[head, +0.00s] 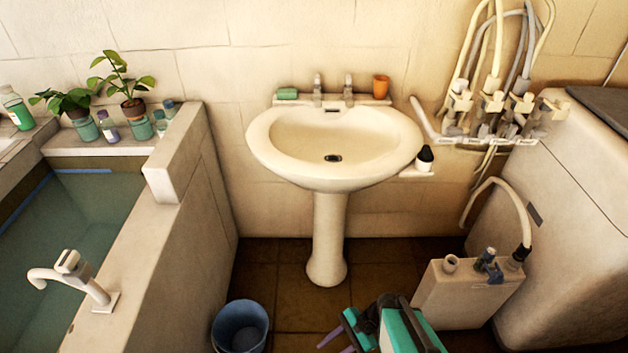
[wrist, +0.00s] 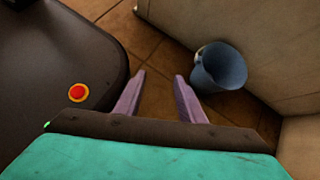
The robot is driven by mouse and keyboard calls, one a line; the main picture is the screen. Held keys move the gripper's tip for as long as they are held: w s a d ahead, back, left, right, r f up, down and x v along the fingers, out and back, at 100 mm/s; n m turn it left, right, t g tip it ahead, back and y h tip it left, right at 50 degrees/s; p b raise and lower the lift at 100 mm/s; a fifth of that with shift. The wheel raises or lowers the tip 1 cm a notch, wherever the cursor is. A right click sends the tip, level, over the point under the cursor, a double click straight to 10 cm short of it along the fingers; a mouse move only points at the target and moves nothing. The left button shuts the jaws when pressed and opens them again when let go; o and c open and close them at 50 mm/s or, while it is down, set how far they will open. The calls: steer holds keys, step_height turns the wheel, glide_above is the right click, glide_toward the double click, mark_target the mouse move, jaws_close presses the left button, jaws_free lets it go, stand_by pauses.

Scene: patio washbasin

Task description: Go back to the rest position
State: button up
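My gripper (head: 342,340) is low in the head view, at the bottom edge right of the blue bucket, in front of the basin's pedestal. In the wrist view my gripper (wrist: 159,82) points down at the brown floor tiles. Its two purple fingers are apart with nothing between them, so it is open and empty. The blue bucket (wrist: 220,68) stands just right of the fingers, apart from them. The bucket also shows in the head view (head: 240,328), at the bottom left of centre.
A white pedestal washbasin (head: 333,160) stands at the wall, with a green soap (head: 287,93) and an orange cup (head: 381,86) on its back ledge. A tiled tub (head: 75,215) fills the left. A pale canister (head: 465,292) stands right of my arm. Floor before the pedestal is clear.

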steer(key=s+d+f+n+g+h, duration=0.1)
steer(key=s+d+f+n+h, duration=0.1)
steer(key=d+n, duration=0.4)
steer(key=s+d+f+n+g+h, duration=0.1)
steer(key=s+d+f+n+h, duration=0.1)
steer(key=s+d+n+h, duration=0.2)
steer(key=shift+d+f+n+h+p, duration=0.15)
steer(key=shift+d+n+h+p, duration=0.15)
steer(key=shift+d+n+h, duration=0.85)
steer(key=shift+s, duration=0.1)
